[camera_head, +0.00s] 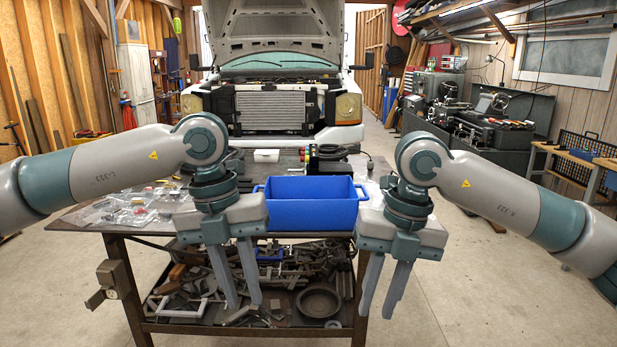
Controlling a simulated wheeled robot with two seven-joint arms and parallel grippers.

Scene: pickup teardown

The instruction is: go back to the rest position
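My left gripper (244,302) hangs fingers down in front of the table's near edge, left of the blue bin. Its two fingers are apart with nothing between them. My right gripper (376,314) hangs the same way, right of the blue bin, also with its fingers apart and empty. Both arms come in from the sides, bent at about the same height. The blue bin (312,214) stands on the table (150,233) between the two grippers. Its inside shows little, and no contents can be made out.
Small parts in clear bags (125,208) lie on the table's left. A white box (266,155) and dark parts (332,152) stand behind the bin. The lower shelf (290,322) holds metal scrap and a round pan (319,301). A pickup (270,100) with raised hood stands behind.

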